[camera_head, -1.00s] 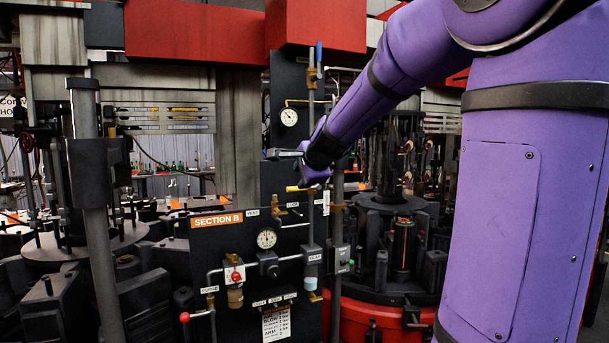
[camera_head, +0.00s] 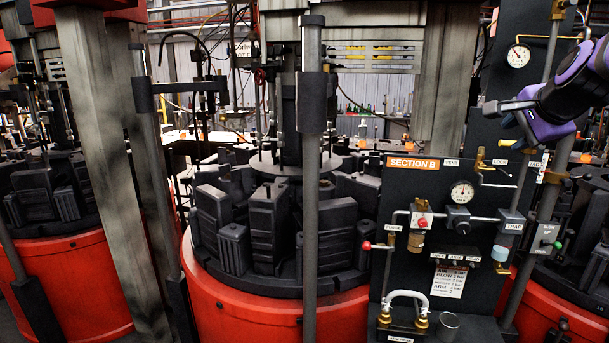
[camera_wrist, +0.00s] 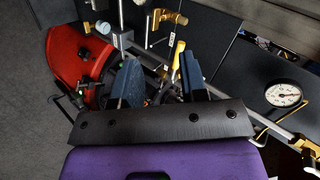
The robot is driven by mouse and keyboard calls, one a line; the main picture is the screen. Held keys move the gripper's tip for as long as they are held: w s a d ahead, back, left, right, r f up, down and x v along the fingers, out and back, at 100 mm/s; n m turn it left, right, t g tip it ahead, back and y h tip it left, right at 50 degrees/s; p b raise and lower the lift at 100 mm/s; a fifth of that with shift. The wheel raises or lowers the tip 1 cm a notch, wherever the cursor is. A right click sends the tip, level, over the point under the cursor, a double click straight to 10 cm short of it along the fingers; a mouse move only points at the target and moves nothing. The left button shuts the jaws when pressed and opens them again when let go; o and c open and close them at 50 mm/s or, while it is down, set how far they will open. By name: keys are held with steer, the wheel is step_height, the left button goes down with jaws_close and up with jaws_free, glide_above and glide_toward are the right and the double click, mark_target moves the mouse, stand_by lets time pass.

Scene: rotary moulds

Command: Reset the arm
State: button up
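My gripper (camera_head: 508,107) is at the right of the head view, in front of the upper part of the black Section B panel (camera_head: 395,222). My purple wrist is behind it at the right edge, and most of my arm is out of view. In the wrist view, the two blue-grey fingers of my gripper (camera_wrist: 160,68) stand apart, with nothing held between them. A yellow-handled valve (camera_wrist: 179,52) shows behind the gap; its distance from the fingers cannot be told.
The panel carries an upper gauge (camera_head: 518,57), a lower gauge (camera_head: 462,193), pipes and a white hose (camera_head: 408,296). A grey post (camera_head: 311,180) stands before the rotary mould machine (camera_head: 270,225) with its red base (camera_head: 245,318). A dark cup (camera_head: 447,326) is at the panel's foot.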

steer(key=s+a+f+n+g, duration=0.1)
steer(key=s+a+f+n, duration=0.1)
steer(key=s+a+n, duration=0.3)
steer(key=s+a+f+n+g+y, duration=0.1)
steer(key=s+a+f+n+g, duration=0.1)
steer(key=s+n, duration=0.4)
steer(key=s+a+f+n+g, duration=0.2)
steer(key=s+a+f+n, duration=0.2)
steer(key=s, duration=0.8)
steer(key=a+n, duration=0.2)
steer(key=a, duration=0.1)
steer(key=shift+s+a+y, duration=0.3)
steer(key=shift+s, duration=0.1)
steer(key=shift+f, duration=0.1)
steer(key=shift+c, duration=0.5)
